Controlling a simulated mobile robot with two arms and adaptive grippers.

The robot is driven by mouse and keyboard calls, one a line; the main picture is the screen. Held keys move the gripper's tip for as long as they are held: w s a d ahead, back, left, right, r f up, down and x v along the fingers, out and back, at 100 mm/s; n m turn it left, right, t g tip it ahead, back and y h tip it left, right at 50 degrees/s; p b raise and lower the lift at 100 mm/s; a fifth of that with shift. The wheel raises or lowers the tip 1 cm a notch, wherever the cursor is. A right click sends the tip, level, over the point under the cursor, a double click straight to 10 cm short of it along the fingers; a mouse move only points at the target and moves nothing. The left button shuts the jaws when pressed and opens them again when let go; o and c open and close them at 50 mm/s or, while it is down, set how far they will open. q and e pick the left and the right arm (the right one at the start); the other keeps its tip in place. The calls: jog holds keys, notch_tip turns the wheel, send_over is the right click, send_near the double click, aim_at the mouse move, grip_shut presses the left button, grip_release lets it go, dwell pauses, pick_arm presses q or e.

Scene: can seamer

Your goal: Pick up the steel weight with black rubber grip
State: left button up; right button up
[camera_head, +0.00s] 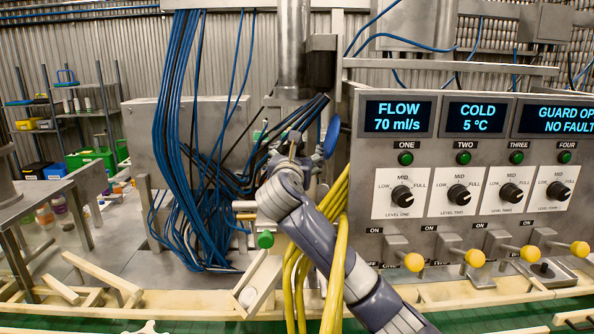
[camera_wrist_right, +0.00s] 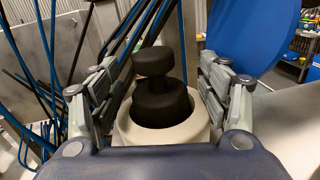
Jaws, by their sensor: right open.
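In the right wrist view, a black two-tiered knob, which looks like the rubber grip of the steel weight (camera_wrist_right: 160,92), stands upright in a pale round collar (camera_wrist_right: 192,132). I cannot make out any bare steel. My right gripper (camera_wrist_right: 158,85) is open, with one finger on each side of the black grip and visible gaps between. In the head view, my right gripper (camera_head: 296,145) is in front of the cables below the grey column, and I cannot clearly pick out the weight there. My left gripper is not in view.
Blue cables (camera_head: 185,130) hang left of my right gripper, and yellow hoses (camera_head: 340,270) run beside my right forearm. A blue disc (camera_wrist_right: 250,35) is close beyond the right finger. The control panel (camera_head: 460,150) with yellow-knobbed levers stands to the right.

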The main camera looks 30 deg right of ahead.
jog(key=shift+w+d, duration=0.25)
jog(key=shift+w, duration=0.15)
jog(key=c, duration=1.6)
grip_shut()
jog(key=shift+r, duration=0.15)
